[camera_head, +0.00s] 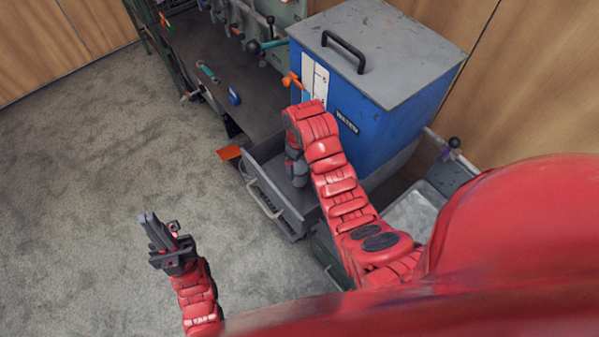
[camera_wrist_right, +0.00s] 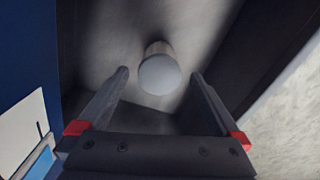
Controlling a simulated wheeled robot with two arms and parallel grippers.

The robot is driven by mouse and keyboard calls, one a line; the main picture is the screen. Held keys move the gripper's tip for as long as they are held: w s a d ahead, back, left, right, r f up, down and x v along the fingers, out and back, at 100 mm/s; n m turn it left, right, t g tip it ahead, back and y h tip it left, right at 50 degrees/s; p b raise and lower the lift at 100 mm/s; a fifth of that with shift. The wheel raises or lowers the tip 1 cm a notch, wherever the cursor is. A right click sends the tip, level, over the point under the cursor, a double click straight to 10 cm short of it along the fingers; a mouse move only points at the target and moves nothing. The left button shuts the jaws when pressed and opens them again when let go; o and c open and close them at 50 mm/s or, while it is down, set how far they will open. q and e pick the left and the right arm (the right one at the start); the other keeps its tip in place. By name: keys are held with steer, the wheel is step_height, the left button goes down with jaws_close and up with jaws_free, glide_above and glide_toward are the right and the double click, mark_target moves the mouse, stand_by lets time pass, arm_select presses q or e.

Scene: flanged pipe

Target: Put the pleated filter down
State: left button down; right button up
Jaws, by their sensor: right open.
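In the right wrist view, a pale grey cylinder (camera_wrist_right: 160,74) with a smooth round end stands in a grey drawer-like tray. It seems to be the pleated filter, but I cannot make out pleats. My right gripper (camera_head: 298,178) points down into the tray (camera_head: 268,192) below the blue cabinet. It is open, with one finger on each side of the cylinder in the wrist view and visible gaps to it. In the head view the arm and gripper hide the cylinder. My left gripper (camera_head: 163,232) is raised over the carpet, far from the tray, with nothing visible in it.
The blue cabinet (camera_head: 385,118) with a grey lid (camera_head: 385,50) rises right behind the tray. A dark bench (camera_head: 235,85) with tools stands at the back left. An orange plate (camera_head: 229,153) sticks out near the tray's left corner. The carpet at left is clear.

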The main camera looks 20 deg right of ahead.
step_height(320, 180, up, 4)
steer(key=p, duration=0.2)
steer(key=shift+r+p, duration=0.25)
steer(key=shift+p, duration=0.15)
steer(key=shift+f, duration=0.1)
